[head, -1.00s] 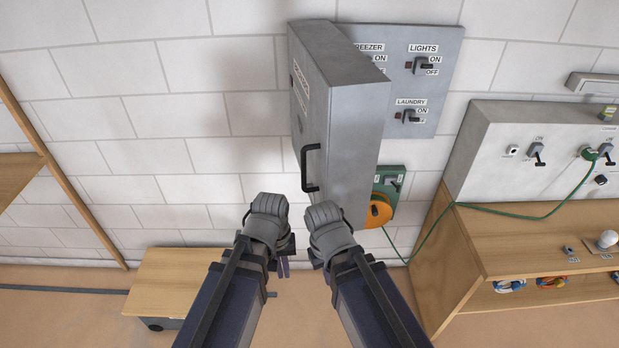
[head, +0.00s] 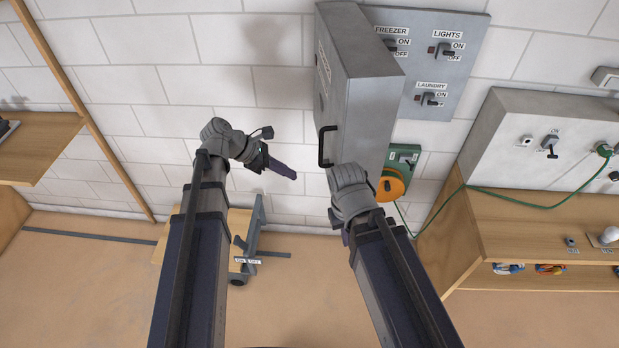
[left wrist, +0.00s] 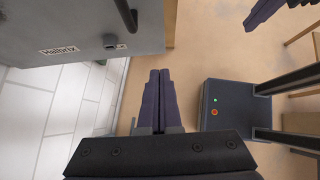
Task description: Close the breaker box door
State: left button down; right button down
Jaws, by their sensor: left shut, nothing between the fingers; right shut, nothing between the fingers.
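The breaker box door (head: 375,110) is a thick grey panel that stands open, jutting out from the wall. A black bar handle (head: 323,147) is on its left face. Behind it, to the right, is the grey switch panel (head: 418,62) with switches labelled FREEZER, LIGHTS and LAUNDRY. My left gripper (head: 290,173) is shut and empty, left of the door and apart from it, pointing right. In the left wrist view its shut fingers (left wrist: 160,78) are below the door's labelled face (left wrist: 60,30). My right gripper (head: 345,235) is shut and empty below the handle, its fingers mostly hidden by my wrist.
A grey box (head: 495,140) with a green cord stands on a wooden bench (head: 515,225) at the right. A low wooden-topped cart (head: 239,225) is below my left gripper. The white wall left of the door is clear.

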pick_arm(q)
jog(key=d+r+b+x, duration=0.2)
jog(key=b+x, duration=0.4)
jog(key=x, duration=0.6)
jog(key=shift+w, duration=0.25)
jog(key=shift+d, duration=0.1)
